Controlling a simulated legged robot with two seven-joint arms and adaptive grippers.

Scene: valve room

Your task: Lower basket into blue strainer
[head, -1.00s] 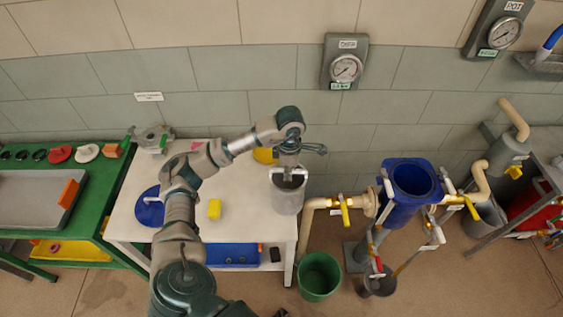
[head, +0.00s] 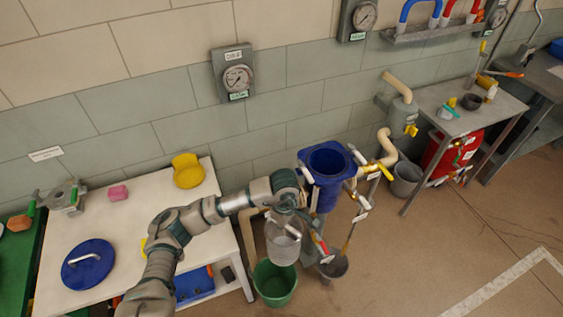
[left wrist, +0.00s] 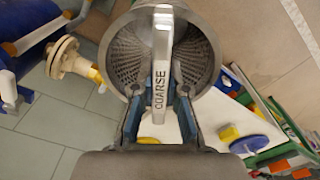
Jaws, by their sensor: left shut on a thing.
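My left gripper (head: 290,212) is shut on the handle of the grey mesh basket (head: 283,244), which hangs below it. In the left wrist view the basket (left wrist: 200,52) is seen from above, with its bar handle (left wrist: 160,70) marked COARSE between my fingers (left wrist: 158,115). The blue strainer (head: 327,160) stands just right of and behind the basket, open at the top. The basket is outside it, apart from it. A blue part at the left edge of the left wrist view (left wrist: 25,25) appears to be the strainer. My right gripper is not in view.
A green bucket (head: 275,284) stands on the floor below the basket. A white table (head: 125,222) with a blue lid (head: 88,264) and a yellow dish (head: 188,171) is at left. Pipes and yellow-handled valves (head: 374,172) crowd the strainer's right side. Floor at right is clear.

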